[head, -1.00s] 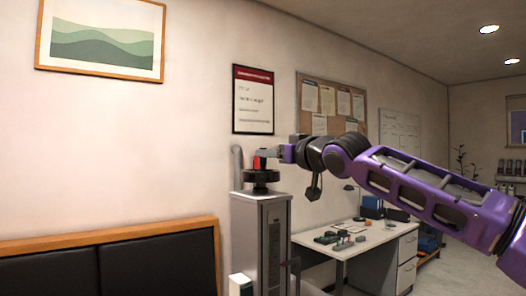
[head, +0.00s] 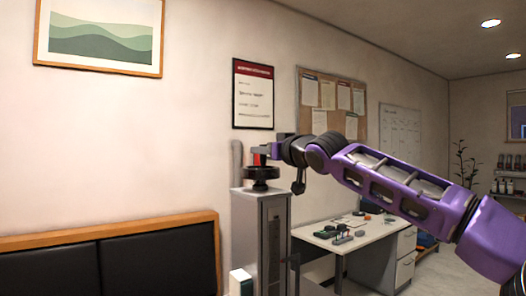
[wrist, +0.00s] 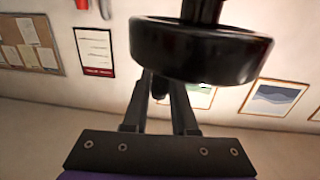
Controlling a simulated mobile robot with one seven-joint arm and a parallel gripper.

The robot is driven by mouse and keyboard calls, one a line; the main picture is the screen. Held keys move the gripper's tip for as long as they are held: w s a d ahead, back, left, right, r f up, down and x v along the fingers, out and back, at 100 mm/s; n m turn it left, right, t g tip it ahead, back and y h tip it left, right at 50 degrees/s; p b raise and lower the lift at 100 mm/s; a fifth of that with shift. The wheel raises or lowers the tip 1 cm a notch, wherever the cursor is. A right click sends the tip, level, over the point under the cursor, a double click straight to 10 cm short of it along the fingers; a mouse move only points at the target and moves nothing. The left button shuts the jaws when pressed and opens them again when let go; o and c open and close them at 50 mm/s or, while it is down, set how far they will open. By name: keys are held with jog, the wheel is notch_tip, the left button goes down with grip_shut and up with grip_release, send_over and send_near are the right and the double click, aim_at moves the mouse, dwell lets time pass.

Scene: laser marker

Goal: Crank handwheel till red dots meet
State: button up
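The black handwheel (head: 261,173) sits on top of a tall grey cabinet. In the wrist view the handwheel (wrist: 203,52) fills the upper middle, with its round rim near the camera. My gripper (head: 266,151) is level with the space just above the wheel. In the wrist view my gripper (wrist: 161,88) has its two fingers apart, beneath the wheel in the picture. A small dark piece shows between the fingertips, perhaps the crank handle; I cannot tell whether they press on it. A red part (head: 257,159) shows beside the gripper. I cannot make out any red dots.
The grey cabinet (head: 260,235) stands against the wall, with a grey upright post (head: 237,163) behind the wheel. A dark padded bench (head: 110,265) is to the left. A desk (head: 350,245) with small items stands to the right. The wall carries a notice (head: 253,94).

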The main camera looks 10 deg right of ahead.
grip_shut()
jog(key=h+b, duration=0.1)
jog(key=b, duration=0.1)
jog(key=shift+f+m+b, duration=0.25)
jog(key=shift+m+b, duration=0.05)
jog(key=shift+b, duration=0.05)
jog(key=shift+s+h+b, duration=0.1)
jog(key=shift+h+b, duration=0.2)
jog(key=shift+b, duration=0.35)
jog(key=m+h+b, duration=0.1)
jog(key=h+b, duration=0.1)
jog(key=b, duration=0.1)
jog(key=m+h+b, duration=0.1)
jog(key=b, duration=0.1)
jog(key=shift+s+d+r+m+t+h, duration=0.2)
jog(key=shift+d+m+t+h, duration=0.1)
jog(key=shift+t, duration=0.1)
jog(key=shift+s+r+m+h+b, duration=0.15)
jog(key=shift+m+h+b, duration=0.35)
jog(key=shift+m+h, duration=0.6)
jog(key=shift+h, duration=0.5)
jog(key=shift+s+d+f+m+g+h, duration=0.1)
jog(key=shift+s+d+m+g+h, duration=0.2)
jog(key=shift+m+h, duration=0.55)
jog(key=shift+d+f+m+g+h, duration=0.1)
jog(key=shift+m+g+h, duration=0.35)
jog(key=shift+h, duration=0.7)
